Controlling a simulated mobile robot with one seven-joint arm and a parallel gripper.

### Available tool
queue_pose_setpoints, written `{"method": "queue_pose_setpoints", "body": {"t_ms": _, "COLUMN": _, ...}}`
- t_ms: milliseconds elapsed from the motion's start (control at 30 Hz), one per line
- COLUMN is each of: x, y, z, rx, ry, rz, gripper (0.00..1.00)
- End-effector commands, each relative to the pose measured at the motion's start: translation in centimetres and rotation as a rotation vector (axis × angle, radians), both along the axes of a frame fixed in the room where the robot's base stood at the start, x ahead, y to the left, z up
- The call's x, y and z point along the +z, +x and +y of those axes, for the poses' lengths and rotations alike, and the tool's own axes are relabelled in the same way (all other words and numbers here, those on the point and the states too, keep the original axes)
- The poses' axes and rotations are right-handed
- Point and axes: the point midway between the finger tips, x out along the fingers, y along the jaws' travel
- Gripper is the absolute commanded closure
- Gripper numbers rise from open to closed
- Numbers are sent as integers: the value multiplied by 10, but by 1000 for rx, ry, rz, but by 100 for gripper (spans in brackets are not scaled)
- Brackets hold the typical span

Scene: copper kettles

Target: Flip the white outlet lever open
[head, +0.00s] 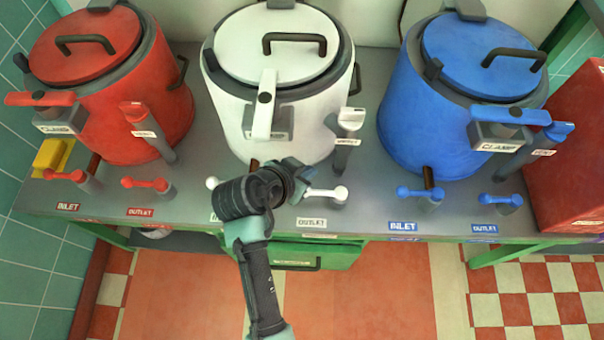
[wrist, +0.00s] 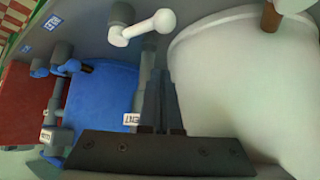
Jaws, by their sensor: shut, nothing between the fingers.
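The white outlet lever (head: 325,193) lies at the front of the counter, behind the white OUTLET label (head: 312,222) and in front of the white kettle (head: 285,95). It points roughly sideways in the head view, with its left end close to my gripper (head: 302,178). In the wrist view the white lever (wrist: 146,27) shows whole, with a round knob at one end and a grey mount at the other. My gripper's dark fingers (wrist: 160,78) are shut and empty, beside the white kettle's wall (wrist: 235,85) and apart from the lever in that picture.
A white inlet lever (head: 212,183) is partly hidden by my arm. A white-topped post (head: 348,120) stands behind the outlet lever. The red kettle (head: 130,100) is at left, the blue kettle (head: 440,110) at right. Bare counter (head: 365,190) lies right of the outlet lever.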

Motion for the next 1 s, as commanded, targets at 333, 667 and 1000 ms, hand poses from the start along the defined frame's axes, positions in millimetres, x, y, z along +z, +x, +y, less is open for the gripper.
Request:
{"method": "queue_pose_setpoints", "body": {"t_ms": 333, "x": -50, "y": 28, "z": -19, "rx": 2, "ry": 2, "rz": 2, "gripper": 100}}
{"method": "queue_pose_setpoints", "body": {"t_ms": 667, "x": -54, "y": 3, "z": -2, "rx": 1, "ry": 1, "rz": 0, "gripper": 100}}
{"method": "queue_pose_setpoints", "body": {"t_ms": 1000, "x": -54, "y": 3, "z": -2, "rx": 1, "ry": 1, "rz": 0, "gripper": 100}}
